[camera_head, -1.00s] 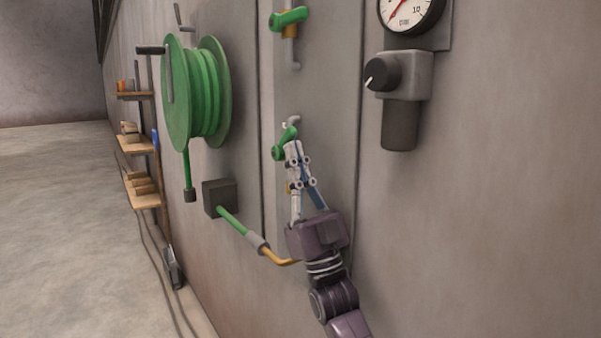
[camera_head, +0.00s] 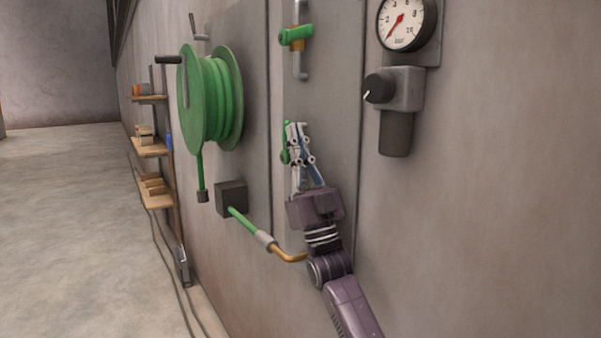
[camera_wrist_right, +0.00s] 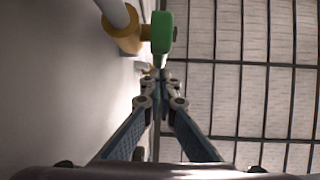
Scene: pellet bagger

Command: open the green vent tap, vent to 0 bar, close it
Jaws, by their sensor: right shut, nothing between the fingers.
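Two green-handled taps sit on the grey wall panel. The upper tap (camera_head: 297,35) has its handle lying across its pipe. The lower tap (camera_head: 286,143) has its handle roughly upright, partly hidden behind my right gripper (camera_head: 296,128). That gripper points up, shut and empty, beside the lower handle; I cannot tell whether it touches. In the right wrist view a green handle (camera_wrist_right: 162,34) with a brass body (camera_wrist_right: 122,35) stands just beyond the shut fingertips (camera_wrist_right: 161,76). The pressure gauge (camera_head: 406,22) has its red needle pointing down-left, near the low end. My left gripper is out of view.
A green hose reel (camera_head: 210,97) stands out from the wall to the left. A dark box (camera_head: 231,198) with a green and brass hose wand (camera_head: 262,238) is below it. A black regulator knob (camera_head: 379,88) is at the right. Shelves (camera_head: 152,148) stand further left.

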